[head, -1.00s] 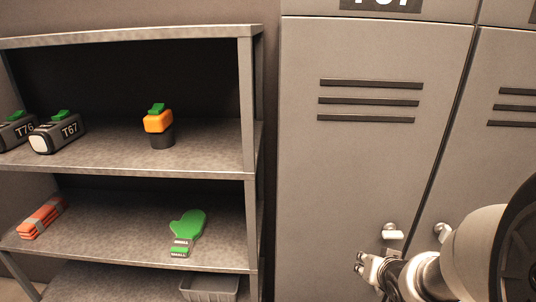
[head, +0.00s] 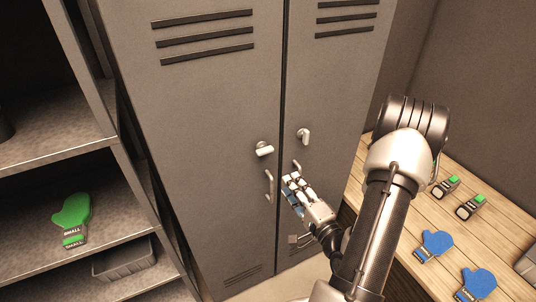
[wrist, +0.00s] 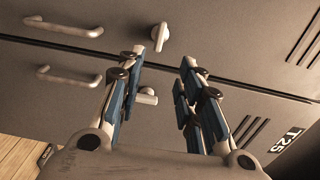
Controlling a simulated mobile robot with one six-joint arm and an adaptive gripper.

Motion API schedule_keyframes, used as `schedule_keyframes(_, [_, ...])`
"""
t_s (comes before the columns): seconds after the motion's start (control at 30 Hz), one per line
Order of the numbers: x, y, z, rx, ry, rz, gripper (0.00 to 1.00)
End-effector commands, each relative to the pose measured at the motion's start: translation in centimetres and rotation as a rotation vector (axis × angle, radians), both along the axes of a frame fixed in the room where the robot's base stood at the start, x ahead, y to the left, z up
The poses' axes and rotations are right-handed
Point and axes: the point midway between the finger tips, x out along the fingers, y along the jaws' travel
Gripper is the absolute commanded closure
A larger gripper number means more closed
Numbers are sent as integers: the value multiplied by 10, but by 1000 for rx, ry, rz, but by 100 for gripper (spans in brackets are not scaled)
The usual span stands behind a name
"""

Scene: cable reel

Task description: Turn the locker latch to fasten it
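The left locker door has a pale latch (head: 264,149) with its lever lying about horizontal; it also shows in the wrist view (wrist: 160,38). My gripper (head: 291,180) is in front of the doors near the seam, below both latches in the head view. In the wrist view its two fingers (wrist: 163,62) are spread with nothing between them. I see no clear contact with either latch.
Pull handles sit below the latches on the left door (head: 269,186) and right door (head: 297,167). A wooden bench (head: 405,262) with blue mitts and small boxes stands at right. Shelves (head: 105,225) with a green mitt (head: 72,215) and grey bin stand at left.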

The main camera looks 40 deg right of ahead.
Motion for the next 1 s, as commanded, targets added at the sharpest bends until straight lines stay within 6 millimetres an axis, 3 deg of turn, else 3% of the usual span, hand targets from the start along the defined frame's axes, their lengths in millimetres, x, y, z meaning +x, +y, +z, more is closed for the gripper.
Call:
schedule_keyframes(0.6, [126, -28, 1, -5, -1, 4, 67])
schedule_keyframes(0.8, [150, -35, 1, -5, 1, 3, 67])
schedule_keyframes(1.0, [157, -37, 0, -4, 1, 0, 67])
